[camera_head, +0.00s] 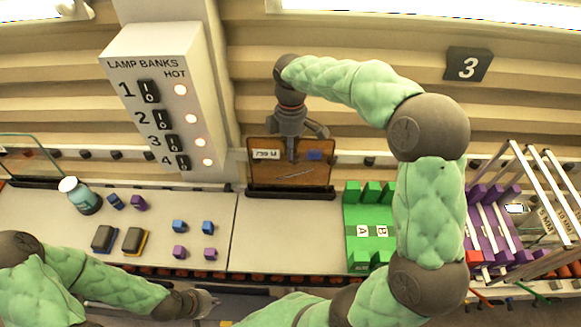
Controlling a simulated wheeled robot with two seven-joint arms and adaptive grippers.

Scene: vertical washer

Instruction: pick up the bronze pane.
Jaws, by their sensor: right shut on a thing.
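The bronze pane (262,178) is a brown, see-through upright plate with a white label and a blue patch on it. It stands at the back of the worktop, its lower edge at a dark slotted base (290,193). I cannot tell whether it is seated in the base or just clear of it. My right gripper (291,157) points down from above and is shut on the pane's upper middle, covering part of it. My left gripper (207,302) is low at the front edge, away from the pane; its fingers are too small to read.
A lamp switch panel (160,100) stands behind left. A jar (80,196), small blue and purple blocks (180,226) and two dark pads (134,240) lie on the left worktop. A green rack (370,222) and a purple rack (490,235) stand right. Another clear pane (30,158) is far left.

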